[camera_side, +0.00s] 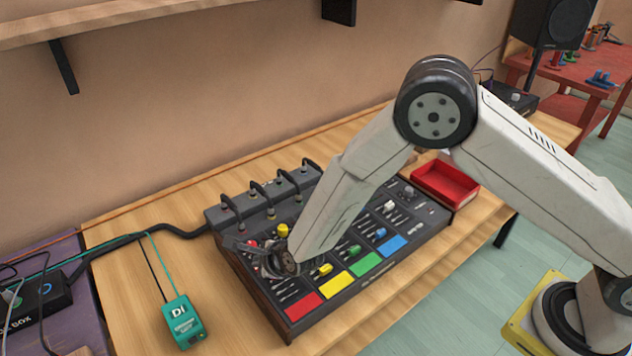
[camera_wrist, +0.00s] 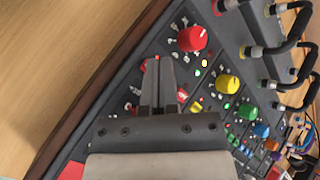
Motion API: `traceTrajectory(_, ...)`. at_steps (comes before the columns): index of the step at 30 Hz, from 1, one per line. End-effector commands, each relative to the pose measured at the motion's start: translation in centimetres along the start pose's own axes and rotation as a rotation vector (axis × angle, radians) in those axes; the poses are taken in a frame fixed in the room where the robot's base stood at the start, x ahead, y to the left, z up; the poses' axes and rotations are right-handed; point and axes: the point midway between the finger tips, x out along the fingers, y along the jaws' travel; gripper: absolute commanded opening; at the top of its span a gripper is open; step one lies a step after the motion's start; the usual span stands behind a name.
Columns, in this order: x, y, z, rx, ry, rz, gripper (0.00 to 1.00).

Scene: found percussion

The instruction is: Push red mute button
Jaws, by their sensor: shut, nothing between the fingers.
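The mixer (camera_side: 338,305) lies on the wooden table, with red, yellow, green and blue pads along its front. My gripper (camera_wrist: 158,62) is shut and empty, pointing down over the mixer's red strip. In the side view the gripper (camera_side: 262,256) is at the left end of the mixer, partly hidden by my wrist. In the wrist view a red piece (camera_wrist: 182,96) shows just right of the fingers, and another red patch shows left of them. I cannot tell which is the mute button. The red knob (camera_wrist: 191,38) is beyond the fingertips to the right. Contact cannot be told.
A yellow knob (camera_wrist: 227,82) and a green knob (camera_wrist: 248,111) stand farther right. Cables plug into the mixer's back. A teal DI box (camera_side: 184,322) lies on the table to the left. A red tray (camera_side: 445,184) is beyond the mixer's right end.

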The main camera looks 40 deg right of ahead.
Motion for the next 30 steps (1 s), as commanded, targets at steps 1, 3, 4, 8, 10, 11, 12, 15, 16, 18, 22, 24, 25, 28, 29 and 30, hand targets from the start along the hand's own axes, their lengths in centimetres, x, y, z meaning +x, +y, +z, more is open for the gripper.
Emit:
traceTrajectory(1,0.04,0.03,-0.03,0.000,0.000,0.000,0.00)
traceTrajectory(3,0.08,0.05,-0.06,0.000,0.000,0.000,0.00)
traceTrajectory(4,0.10,0.07,-0.07,0.000,0.000,0.000,0.00)
traceTrajectory(8,0.18,0.12,-0.13,0.000,0.000,0.000,0.00)
traceTrajectory(10,0.18,0.12,-0.12,0.000,0.000,0.000,0.00)
traceTrajectory(11,0.18,0.12,-0.13,0.000,0.000,0.000,0.00)
traceTrajectory(12,0.17,0.12,-0.12,0.000,0.000,0.000,0.00)
traceTrajectory(15,0.10,0.06,-0.06,0.000,0.000,0.000,0.00)
traceTrajectory(16,0.05,0.03,-0.03,0.000,0.000,0.000,0.00)
traceTrajectory(18,-0.09,-0.08,0.08,0.000,-0.001,0.000,0.00)
traceTrajectory(22,-0.42,-0.33,0.35,0.000,-0.001,-0.001,0.00)
traceTrajectory(24,-0.57,-0.43,0.43,0.001,-0.001,-0.001,0.00)
traceTrajectory(25,-0.61,-0.45,0.45,0.001,-0.001,-0.001,0.00)
traceTrajectory(28,-0.69,-0.49,0.47,0.001,0.000,0.000,0.00)
traceTrajectory(29,-0.69,-0.49,0.47,0.001,0.000,0.000,0.00)
traceTrajectory(30,-0.69,-0.49,0.47,0.001,0.000,0.000,0.00)
